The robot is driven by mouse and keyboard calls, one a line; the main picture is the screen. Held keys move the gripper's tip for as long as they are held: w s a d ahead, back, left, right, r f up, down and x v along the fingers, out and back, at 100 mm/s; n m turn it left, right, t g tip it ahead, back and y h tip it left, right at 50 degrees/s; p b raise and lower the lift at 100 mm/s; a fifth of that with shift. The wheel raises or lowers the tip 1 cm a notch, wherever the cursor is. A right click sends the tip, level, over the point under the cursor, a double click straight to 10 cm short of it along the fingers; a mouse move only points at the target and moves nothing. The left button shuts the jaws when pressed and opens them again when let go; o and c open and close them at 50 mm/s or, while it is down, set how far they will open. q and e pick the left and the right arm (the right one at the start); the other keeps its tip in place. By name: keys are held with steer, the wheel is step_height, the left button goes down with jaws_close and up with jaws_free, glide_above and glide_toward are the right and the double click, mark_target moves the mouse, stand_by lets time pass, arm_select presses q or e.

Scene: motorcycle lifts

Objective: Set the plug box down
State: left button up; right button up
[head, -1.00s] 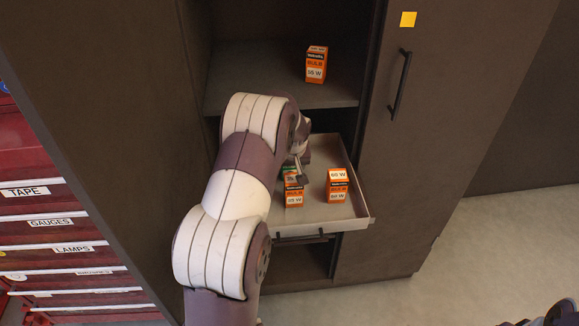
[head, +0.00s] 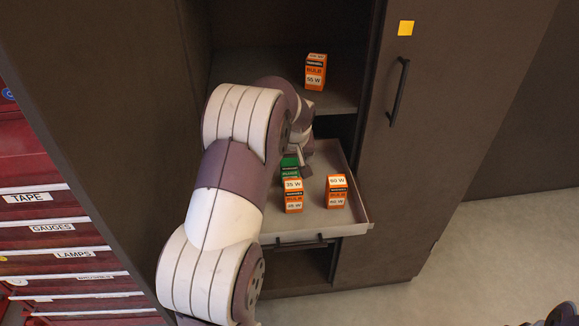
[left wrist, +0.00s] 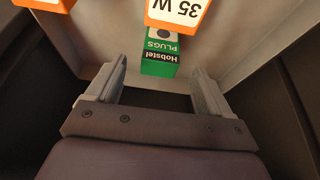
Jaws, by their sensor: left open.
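The green plug box (head: 289,168) stands in the pulled-out drawer, behind the orange 35 W bulb box (head: 293,196). The left wrist view shows the plug box (left wrist: 161,55) with its "PLUGS" label, next to the 35 W box (left wrist: 178,12). My left gripper (head: 304,154) is low over the back left of the drawer, partly hidden by my arm. In the left wrist view its two fingers (left wrist: 160,85) are spread wide, with the plug box just past the gap between their tips. Nothing is held.
The drawer (head: 345,221) also holds an orange 60 W bulb box (head: 337,191) at right. A 55 W bulb box (head: 316,72) stands on the shelf (head: 270,92) above. The closed cabinet door (head: 440,130) is to the right, and red labelled drawers (head: 60,235) are at left.

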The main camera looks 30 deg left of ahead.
arm_select(q)
steer(key=s+d+m, duration=0.2)
steer(key=s+d, duration=0.2)
steer(key=d, duration=0.1)
steer(key=s+d+m+h, duration=0.1)
steer(key=s+d, duration=0.3)
steer(key=s+d+m+g+h, duration=0.1)
steer(key=s+d+m, duration=0.1)
steer(key=s+d, duration=0.2)
steer(key=shift+s+d+r+m, duration=0.1)
steer(key=shift+s+d+m, duration=0.05)
steer(key=shift+d, duration=0.3)
steer(key=shift+s+d+r+m, duration=0.1)
steer(key=shift+s+d+m, duration=0.05)
steer(key=shift+d, duration=0.25)
steer(key=s+d+f+m+g+h, duration=0.1)
steer(key=s+d, duration=0.3)
steer(key=s, duration=0.5)
steer(key=shift+d+f+m, duration=0.15)
steer(key=shift+f+m, duration=0.4)
steer(key=shift+m, duration=0.25)
